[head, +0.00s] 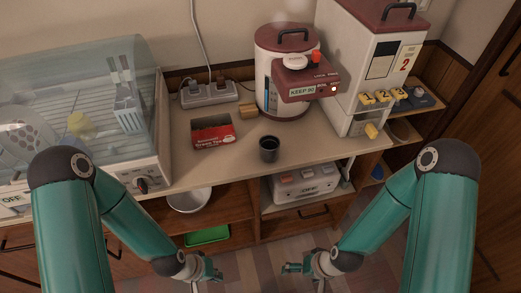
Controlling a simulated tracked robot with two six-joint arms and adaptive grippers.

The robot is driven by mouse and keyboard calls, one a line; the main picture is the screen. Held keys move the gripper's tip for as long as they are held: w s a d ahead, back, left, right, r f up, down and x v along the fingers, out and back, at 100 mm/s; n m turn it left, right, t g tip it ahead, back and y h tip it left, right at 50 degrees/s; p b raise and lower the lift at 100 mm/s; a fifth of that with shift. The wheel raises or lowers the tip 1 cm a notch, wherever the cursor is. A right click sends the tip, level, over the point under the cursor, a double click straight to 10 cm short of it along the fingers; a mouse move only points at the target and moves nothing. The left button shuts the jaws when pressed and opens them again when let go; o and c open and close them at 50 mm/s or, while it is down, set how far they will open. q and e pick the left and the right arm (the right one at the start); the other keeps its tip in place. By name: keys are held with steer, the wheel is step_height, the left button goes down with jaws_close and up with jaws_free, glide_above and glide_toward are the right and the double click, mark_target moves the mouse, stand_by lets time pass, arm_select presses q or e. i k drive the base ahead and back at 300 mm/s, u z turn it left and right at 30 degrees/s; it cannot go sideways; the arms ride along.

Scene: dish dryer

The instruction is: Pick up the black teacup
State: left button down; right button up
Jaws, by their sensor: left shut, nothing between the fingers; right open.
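The black teacup (268,148) stands upright on the wooden counter, near its front edge and below the hot-water pot. It looks dark inside. My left gripper (213,272) is shut and empty, low in front of the counter, below and left of the cup. My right gripper (294,269) is open and empty, also low in front of the counter, below and slightly right of the cup. Both grippers are apart from the cup, and nothing hides it.
A red tea box (213,134) and a small tan block (248,109) stand left of the cup. The hot-water pot (287,60) is behind it. The dish dryer (150,135) is at left, a white dispenser (368,60) at right. The counter (225,172) is clear before the cup.

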mark_target(269, 145)
steer(key=z, duration=0.15)
steer(key=i, duration=0.35)
steer(key=u, duration=1)
